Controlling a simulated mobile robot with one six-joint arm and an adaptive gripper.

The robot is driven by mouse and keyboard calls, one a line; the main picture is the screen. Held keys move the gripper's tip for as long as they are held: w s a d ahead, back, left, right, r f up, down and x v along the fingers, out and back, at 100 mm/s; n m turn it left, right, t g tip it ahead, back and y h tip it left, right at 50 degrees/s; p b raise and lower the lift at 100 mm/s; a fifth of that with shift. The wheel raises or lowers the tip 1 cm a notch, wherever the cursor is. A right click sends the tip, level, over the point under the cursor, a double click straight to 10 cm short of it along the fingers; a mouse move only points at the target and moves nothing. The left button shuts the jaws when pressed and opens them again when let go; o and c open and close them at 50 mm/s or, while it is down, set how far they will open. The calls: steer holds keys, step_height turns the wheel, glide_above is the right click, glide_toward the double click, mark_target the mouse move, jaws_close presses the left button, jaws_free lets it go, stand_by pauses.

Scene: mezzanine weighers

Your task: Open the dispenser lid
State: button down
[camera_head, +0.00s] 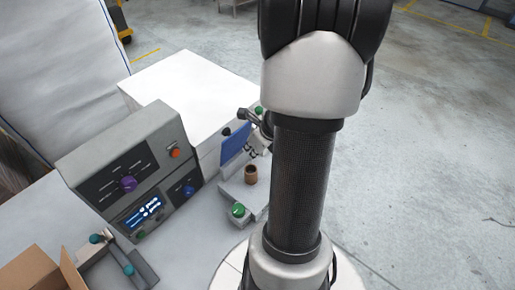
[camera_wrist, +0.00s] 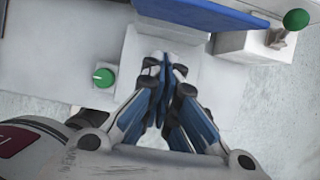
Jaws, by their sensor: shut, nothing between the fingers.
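The dispenser appears to be the small white unit with a blue panel (camera_head: 236,145) at the middle of the head view, partly hidden behind my arm. The blue part also shows along the top of the wrist view (camera_wrist: 215,10). I cannot tell for sure which part is the lid, or whether it is open. A green ball-ended lever (camera_wrist: 296,19) sticks out at the top right of the wrist view. My gripper (camera_wrist: 165,64) is shut and empty, over a pale platform (camera_wrist: 135,55). In the head view I cannot make out its fingertips.
A grey control box (camera_head: 130,165) with knobs and a display is to the left. An open cardboard box (camera_head: 40,268) lies at lower left. Open floor is on the right.

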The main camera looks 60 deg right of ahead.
mark_target(227, 130)
steer(key=shift+w+d+r+p, duration=0.15)
steer(key=shift+w+p, duration=0.1)
steer(key=shift+w, duration=0.4)
steer(key=shift+w+r+p, duration=0.2)
steer(key=shift+w+p, duration=0.1)
steer(key=shift+w, duration=0.35)
steer(key=shift+w+d+r+p, duration=0.15)
steer(key=shift+w+p, duration=0.1)
steer(key=shift+w, duration=0.4)
steer(key=shift+a, duration=0.1)
steer(key=w+p, duration=0.1)
steer(key=w+r+p, duration=0.1)
steer(key=w, duration=0.1)
steer(key=w+p, duration=0.2)
steer(key=shift+d+r, duration=0.3)
steer(key=shift+r, duration=0.1)
steer(key=shift+w+f, duration=0.1)
steer(key=shift+w, duration=0.35)
